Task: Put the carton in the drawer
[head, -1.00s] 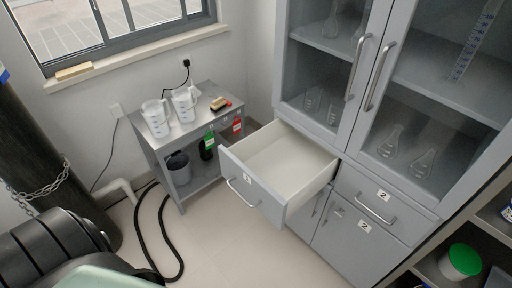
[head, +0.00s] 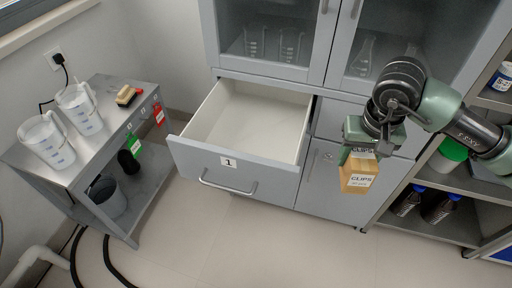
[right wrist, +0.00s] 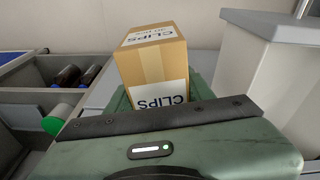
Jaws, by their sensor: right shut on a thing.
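The carton (head: 358,174) is a small brown box with white labels reading CLIPS. My right gripper (head: 362,150) is shut on the carton's top and holds it in the air, right of the open drawer and in front of the cabinet. The carton also shows in the right wrist view (right wrist: 155,65), beyond the green gripper body, which hides the fingertips. The drawer (head: 228,170), labelled 1, is pulled out and its white inside is empty. My left gripper is not in view.
A grey side table (head: 95,165) with two measuring jugs, a brush and tags stands at the left. Glass cabinet doors (head: 275,30) rise above the drawer. A shelf (head: 440,200) with dark bottles is at the right.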

